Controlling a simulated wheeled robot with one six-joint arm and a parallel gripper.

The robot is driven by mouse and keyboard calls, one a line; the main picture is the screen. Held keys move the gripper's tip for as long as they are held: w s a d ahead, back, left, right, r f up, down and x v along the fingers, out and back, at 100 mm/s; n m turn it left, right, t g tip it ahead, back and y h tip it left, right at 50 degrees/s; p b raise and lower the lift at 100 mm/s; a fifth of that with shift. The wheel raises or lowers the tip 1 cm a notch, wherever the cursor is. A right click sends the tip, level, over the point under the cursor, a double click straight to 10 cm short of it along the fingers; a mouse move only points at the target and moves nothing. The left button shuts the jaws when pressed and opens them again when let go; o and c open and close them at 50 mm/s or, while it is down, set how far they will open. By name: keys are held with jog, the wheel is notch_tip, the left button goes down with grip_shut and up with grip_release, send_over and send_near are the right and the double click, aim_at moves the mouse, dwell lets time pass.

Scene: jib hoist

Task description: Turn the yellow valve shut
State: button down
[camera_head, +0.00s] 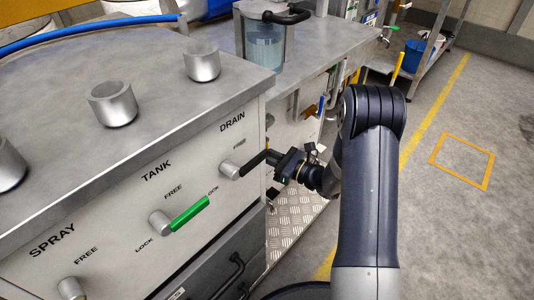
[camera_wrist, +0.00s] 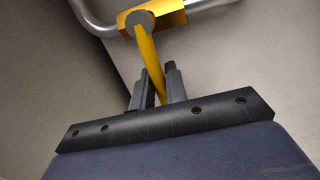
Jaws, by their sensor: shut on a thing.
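The yellow valve (camera_wrist: 174,14) sits on a bent metal pipe at the top of the wrist view. Its long yellow lever (camera_wrist: 147,50) hangs from a grey round hub and slants down between my fingers. My gripper (camera_wrist: 157,78) is shut on the lever, with a dark finger on each side of it. In the head view my gripper (camera_head: 287,164) is at the right end of the panel, close to the black DRAIN handle. I cannot make out the yellow lever there; my gripper and arm probably hide it.
The panel carries a black DRAIN handle (camera_head: 248,164) and a green TANK handle (camera_head: 188,214). A blue lever (camera_head: 321,106) is beyond my gripper. A clear container (camera_head: 265,48) stands on the metal counter. Floor at right is open.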

jog(key=c, duration=1.5)
grip_release()
jog(key=p+v, duration=0.2)
jog(key=v, duration=0.8)
jog(key=shift+s+d+p, duration=0.2)
jog(key=shift+d+p, duration=0.15)
jog(key=shift+p, duration=0.05)
jog(key=b+x, duration=0.3)
jog(key=x, duration=0.8)
jog(key=shift+f, duration=0.15)
jog(key=shift+w+d+n+b, duration=0.3)
jog(key=shift+d+n+b, duration=0.15)
jog(key=shift+n, duration=0.75)
